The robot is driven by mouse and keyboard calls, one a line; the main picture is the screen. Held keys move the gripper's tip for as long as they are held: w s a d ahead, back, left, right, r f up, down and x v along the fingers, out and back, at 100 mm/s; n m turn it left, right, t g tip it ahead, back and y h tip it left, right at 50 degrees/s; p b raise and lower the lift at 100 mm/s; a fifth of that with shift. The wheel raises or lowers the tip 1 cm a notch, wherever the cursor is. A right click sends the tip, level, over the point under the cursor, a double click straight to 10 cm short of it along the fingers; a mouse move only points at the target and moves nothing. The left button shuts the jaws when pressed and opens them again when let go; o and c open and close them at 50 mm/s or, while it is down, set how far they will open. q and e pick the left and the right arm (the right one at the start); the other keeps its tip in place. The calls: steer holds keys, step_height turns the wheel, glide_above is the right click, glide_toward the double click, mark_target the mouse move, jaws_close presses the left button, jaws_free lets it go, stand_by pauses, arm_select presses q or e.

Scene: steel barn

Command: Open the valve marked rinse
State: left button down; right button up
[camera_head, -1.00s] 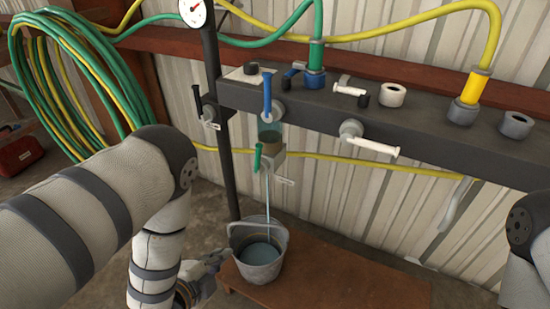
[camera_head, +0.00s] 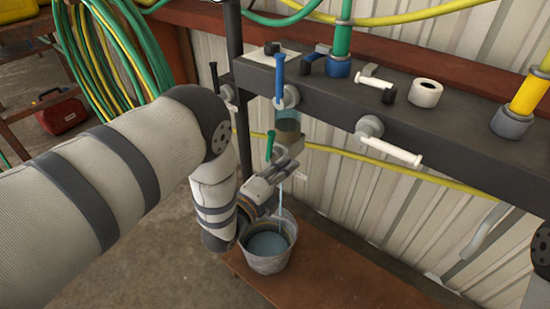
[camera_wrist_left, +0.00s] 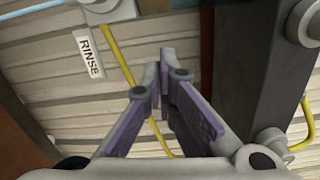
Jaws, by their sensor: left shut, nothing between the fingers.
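A white tag reading RINSE (camera_wrist_left: 90,53) shows at the upper left of the left wrist view, near a pale rounded fitting (camera_wrist_left: 108,10). I cannot read it in the head view. My left gripper (camera_head: 286,170) is shut and empty, just below the green handle (camera_head: 270,146) and close to the thin water stream. Its fingers (camera_wrist_left: 163,65) also show in the wrist view, apart from the tag. On the dark manifold (camera_head: 450,140) are an upright blue handle (camera_head: 279,76) and a white handle (camera_head: 393,151) pointing lower right. My right gripper is out of view.
A metal bucket (camera_head: 270,262) holding water stands on a brown wooden bench (camera_head: 335,270) below the stream. A dark upright post (camera_head: 236,45) stands left of the manifold. Green and yellow hoses (camera_head: 105,50) hang coiled at left. A yellow hose (camera_head: 440,180) runs along the wall.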

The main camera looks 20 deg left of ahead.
mark_target(269, 151)
arm_select(q)
steer(key=a, duration=0.1)
steer(key=w+a, duration=0.1)
steer(key=a, duration=0.1)
steer(key=shift+w+a+r, duration=0.25)
steer(key=shift+w, duration=0.15)
steer(key=shift+w+a+r+p, duration=0.35)
steer(key=shift+a+r, duration=0.1)
steer(key=shift+a, duration=0.3)
